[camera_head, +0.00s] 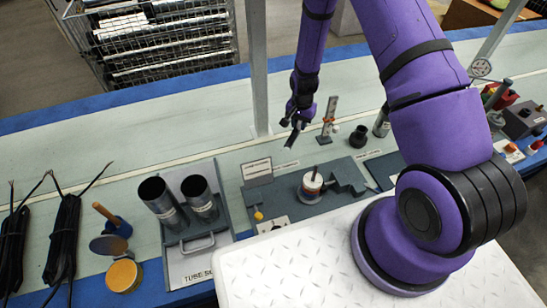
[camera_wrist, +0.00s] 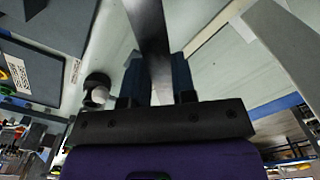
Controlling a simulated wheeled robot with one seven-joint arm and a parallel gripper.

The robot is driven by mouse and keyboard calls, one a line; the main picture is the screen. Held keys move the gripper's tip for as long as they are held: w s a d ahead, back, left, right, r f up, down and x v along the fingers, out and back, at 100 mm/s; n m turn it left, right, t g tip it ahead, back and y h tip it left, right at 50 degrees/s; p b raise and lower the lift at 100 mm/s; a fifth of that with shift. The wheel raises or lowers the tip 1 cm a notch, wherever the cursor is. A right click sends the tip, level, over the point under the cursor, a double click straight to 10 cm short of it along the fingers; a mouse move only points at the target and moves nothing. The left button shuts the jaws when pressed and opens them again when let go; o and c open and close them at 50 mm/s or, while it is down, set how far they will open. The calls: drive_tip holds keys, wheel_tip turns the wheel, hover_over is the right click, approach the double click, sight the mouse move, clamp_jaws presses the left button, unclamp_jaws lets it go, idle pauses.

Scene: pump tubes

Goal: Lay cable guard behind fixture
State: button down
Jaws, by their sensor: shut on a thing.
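My gripper (camera_head: 294,121) is above the bench, behind the grey fixture (camera_head: 349,177) in the head view. It is shut on a dark, flat strip, which I take to be the cable guard (camera_head: 291,138). In the wrist view the cable guard (camera_wrist: 150,38) runs up from between the two fingers (camera_wrist: 158,78) to the top edge of the picture.
An upright stand (camera_head: 329,118) with red parts and a black knob (camera_head: 358,136) stand right of my gripper. A grey post (camera_head: 257,70) rises at the left. Two dark tubes (camera_head: 160,200) stand in a holder, with black cable bundles (camera_head: 63,240) further left. The pale bench behind is mostly clear.

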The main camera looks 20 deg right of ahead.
sight(278, 158)
wheel_tip(278, 158, down, 14)
drive_tip(key=shift+s+r, duration=0.1)
drive_tip(key=shift+r, duration=0.05)
drive_tip(key=a, duration=0.3)
drive_tip(key=shift+a, duration=2.3)
drive_tip(key=shift+a+f, duration=0.2)
drive_tip(key=shift+f, duration=0.5)
drive_tip(key=shift+f, duration=0.15)
drive_tip(key=c, duration=0.9)
unclamp_jaws()
drive_tip(key=shift+c, duration=0.2)
